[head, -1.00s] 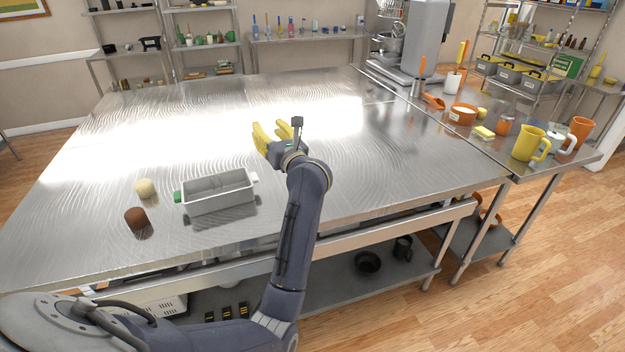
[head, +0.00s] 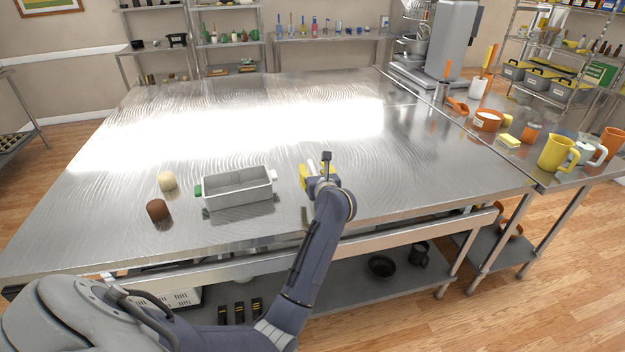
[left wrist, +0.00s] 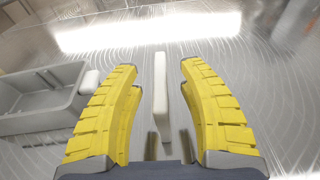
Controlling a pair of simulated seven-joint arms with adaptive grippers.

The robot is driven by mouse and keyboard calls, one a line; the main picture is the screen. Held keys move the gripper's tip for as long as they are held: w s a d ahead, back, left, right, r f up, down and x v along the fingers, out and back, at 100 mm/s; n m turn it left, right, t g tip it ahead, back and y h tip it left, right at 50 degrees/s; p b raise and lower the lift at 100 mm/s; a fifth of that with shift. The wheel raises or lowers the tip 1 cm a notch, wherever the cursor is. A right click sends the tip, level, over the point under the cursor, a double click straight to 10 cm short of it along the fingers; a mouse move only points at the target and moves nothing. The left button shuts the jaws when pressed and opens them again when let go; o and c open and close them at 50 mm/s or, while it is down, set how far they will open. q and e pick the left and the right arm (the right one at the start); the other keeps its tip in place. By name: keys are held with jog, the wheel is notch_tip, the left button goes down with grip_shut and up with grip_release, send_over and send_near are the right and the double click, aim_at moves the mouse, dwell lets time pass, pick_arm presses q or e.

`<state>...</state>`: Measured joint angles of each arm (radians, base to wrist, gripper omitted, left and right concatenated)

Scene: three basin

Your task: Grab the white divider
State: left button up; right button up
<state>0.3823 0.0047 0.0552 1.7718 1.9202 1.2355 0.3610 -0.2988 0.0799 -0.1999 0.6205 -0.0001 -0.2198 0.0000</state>
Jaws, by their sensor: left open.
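The white divider (left wrist: 161,85) is a thin pale panel in the left wrist view, between the two yellow fingers of my left gripper (left wrist: 160,80). A gap shows on both sides of it, so the fingers are apart from it. In the head view my left gripper (head: 306,177) is low over the table, right of the grey basin, and I cannot make out the divider there. The grey basin (head: 238,199) has a green handle on its left and a white one on its right. My right gripper is not in view.
The basin's wall (left wrist: 85,95) lies close to the left finger. Mugs, including a yellow one (head: 553,153), stand on the right side table.

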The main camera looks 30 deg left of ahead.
pick_arm(q)
jog(key=shift+w+a+f, duration=0.15)
jog(key=shift+w+a, duration=0.35)
jog(key=shift+c, duration=0.2)
grip_shut()
